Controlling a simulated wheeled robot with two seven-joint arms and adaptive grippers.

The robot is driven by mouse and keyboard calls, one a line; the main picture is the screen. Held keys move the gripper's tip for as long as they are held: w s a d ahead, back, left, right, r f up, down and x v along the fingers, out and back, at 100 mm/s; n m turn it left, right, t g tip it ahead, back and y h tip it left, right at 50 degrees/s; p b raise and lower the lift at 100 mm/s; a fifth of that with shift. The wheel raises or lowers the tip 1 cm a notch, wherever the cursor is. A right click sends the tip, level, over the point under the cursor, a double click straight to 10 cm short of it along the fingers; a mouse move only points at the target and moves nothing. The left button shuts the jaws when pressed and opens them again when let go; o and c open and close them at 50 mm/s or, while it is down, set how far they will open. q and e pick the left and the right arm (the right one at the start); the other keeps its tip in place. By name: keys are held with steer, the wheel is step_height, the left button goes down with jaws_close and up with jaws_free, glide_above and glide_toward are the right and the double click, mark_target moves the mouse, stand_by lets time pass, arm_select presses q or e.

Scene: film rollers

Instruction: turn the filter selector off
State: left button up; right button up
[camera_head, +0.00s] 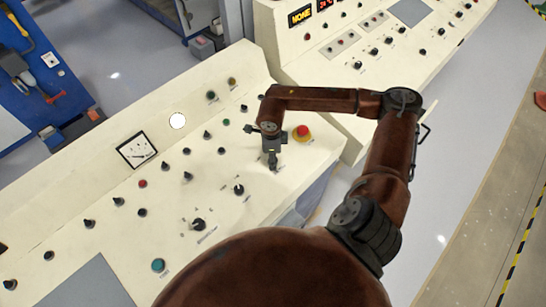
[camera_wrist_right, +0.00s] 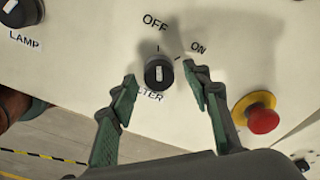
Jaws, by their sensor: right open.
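The filter selector (camera_wrist_right: 159,73) is a round black knob with a white mark, on a cream panel. Its label is partly hidden by a finger. OFF is printed above it and ON to its upper right, each with a tick. The white mark looks nearly upright in the right wrist view, roughly in line with the OFF tick. My right gripper (camera_wrist_right: 164,88) is open, with one green-padded finger on each side of the knob and visible gaps. In the head view, my right gripper (camera_head: 272,163) points down at the panel and largely hides the selector. My left gripper is not in view.
A red emergency button (camera_wrist_right: 262,118) on a yellow base sits right of the selector; it also shows in the head view (camera_head: 302,132). The LAMP knob (camera_wrist_right: 20,11) is at upper left. Several other knobs and buttons cover the console (camera_head: 100,235). A second console (camera_head: 330,70) stands behind.

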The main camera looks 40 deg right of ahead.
steer(key=shift+r, duration=0.1)
step_height(320, 180, up, 12)
steer(key=shift+s+a, duration=0.2)
steer(key=shift+a, duration=0.15)
steer(key=shift+a, duration=0.1)
stand_by(0.6)
